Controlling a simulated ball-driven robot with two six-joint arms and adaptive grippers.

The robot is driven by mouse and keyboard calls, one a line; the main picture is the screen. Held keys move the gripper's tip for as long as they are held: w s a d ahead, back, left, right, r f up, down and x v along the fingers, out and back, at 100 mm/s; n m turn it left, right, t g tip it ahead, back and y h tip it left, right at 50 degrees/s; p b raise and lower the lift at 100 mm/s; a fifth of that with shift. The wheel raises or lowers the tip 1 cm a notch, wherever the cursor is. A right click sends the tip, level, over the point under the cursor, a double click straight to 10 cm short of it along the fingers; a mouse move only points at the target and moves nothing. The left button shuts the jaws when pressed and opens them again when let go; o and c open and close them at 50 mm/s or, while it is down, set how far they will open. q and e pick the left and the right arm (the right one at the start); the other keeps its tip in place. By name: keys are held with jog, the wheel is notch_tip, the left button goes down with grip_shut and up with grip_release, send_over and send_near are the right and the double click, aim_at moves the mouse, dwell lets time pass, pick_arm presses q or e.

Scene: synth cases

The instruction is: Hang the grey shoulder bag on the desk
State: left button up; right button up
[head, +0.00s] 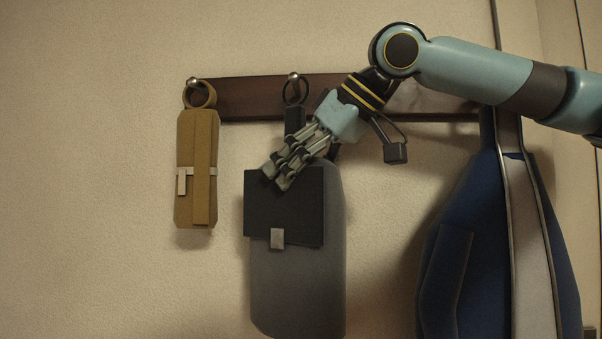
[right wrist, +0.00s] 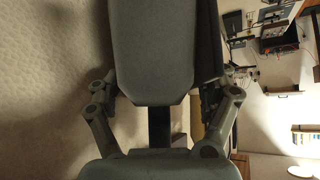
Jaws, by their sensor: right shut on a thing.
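The grey shoulder bag (head: 298,285) is upright against the wall, with a black flap and a light buckle. Its dark strap runs up to a black ring (head: 295,103) at a peg (head: 293,77) on the brown rail. The ring's top overlaps the peg; I cannot tell whether it bears the bag's weight. My right gripper (head: 277,172) is shut on the bag near its top and hides part of the flap and strap. In the right wrist view the grey bag body (right wrist: 152,50) lies between the fingers (right wrist: 160,100). My left gripper is not in view.
The brown rail (head: 240,98) runs along the wall. A tan case (head: 197,160) hangs by its ring from a peg at left. A large blue bag (head: 470,250) with a pale panel hangs at right, below my right arm. The wall at far left is bare.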

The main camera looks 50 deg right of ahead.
jog(key=o, duration=1.6)
jog(key=shift+o, duration=0.2)
